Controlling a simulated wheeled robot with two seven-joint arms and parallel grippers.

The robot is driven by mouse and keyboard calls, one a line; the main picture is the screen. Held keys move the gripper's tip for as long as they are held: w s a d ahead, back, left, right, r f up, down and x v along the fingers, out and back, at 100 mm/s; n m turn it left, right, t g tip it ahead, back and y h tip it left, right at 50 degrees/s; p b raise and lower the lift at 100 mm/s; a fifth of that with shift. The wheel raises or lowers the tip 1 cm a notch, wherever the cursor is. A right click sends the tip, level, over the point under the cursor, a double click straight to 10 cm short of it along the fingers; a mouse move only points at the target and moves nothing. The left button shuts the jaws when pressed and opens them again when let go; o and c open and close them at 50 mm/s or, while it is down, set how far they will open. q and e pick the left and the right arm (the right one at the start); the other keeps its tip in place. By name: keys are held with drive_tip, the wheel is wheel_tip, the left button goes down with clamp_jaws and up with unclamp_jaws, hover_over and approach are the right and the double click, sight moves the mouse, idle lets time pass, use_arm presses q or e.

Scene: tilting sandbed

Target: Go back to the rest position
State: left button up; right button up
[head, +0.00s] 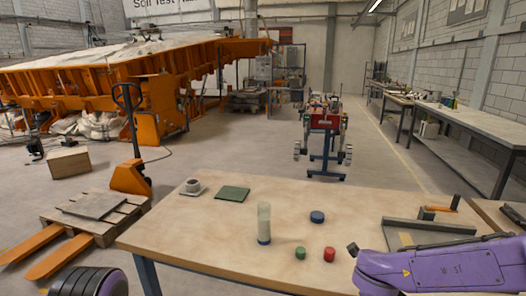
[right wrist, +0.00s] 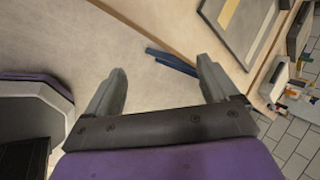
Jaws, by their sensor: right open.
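My right arm (head: 440,266), purple, reaches in over the right front of the wooden table (head: 215,235) in the head view. In the right wrist view my right gripper (right wrist: 160,84) is open, with nothing between its fingers, over the pale table top. A dark blue bar-like thing (right wrist: 172,62) lies beyond the fingertips. My left gripper is out of view; only a dark ribbed part, probably of my left arm, shows at the lower left of the head view.
On the table are a tall pale cylinder (head: 264,222), a blue disc (head: 317,217), green (head: 300,253) and red (head: 329,254) pieces, a green mat (head: 233,194) and a cup (head: 192,187). A pallet jack (head: 131,175) stands left.

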drive_tip(key=s+f+n+t, duration=0.1)
drive_tip(key=s+f+n, duration=0.2)
drive_tip(key=f+n, duration=0.4)
drive_tip(key=s+f+n+t, duration=0.2)
drive_tip(key=s+f+n, duration=0.2)
drive_tip(key=f+n, duration=0.35)
drive_tip(key=s+f+n+g, duration=0.1)
drive_tip(key=s+f+n, duration=0.1)
drive_tip(key=s+f, duration=0.2)
drive_tip(key=s+d+f+n+g+y, duration=0.1)
drive_tip(key=s+f+n, duration=0.2)
drive_tip(key=s, duration=0.7)
drive_tip(key=s+f+n+g+y, duration=0.1)
drive_tip(key=s+f+n+g, duration=0.1)
drive_tip(key=s+f, duration=0.4)
drive_tip(key=shift+s+d+n, duration=0.15)
drive_tip(key=shift+s+n, duration=0.6)
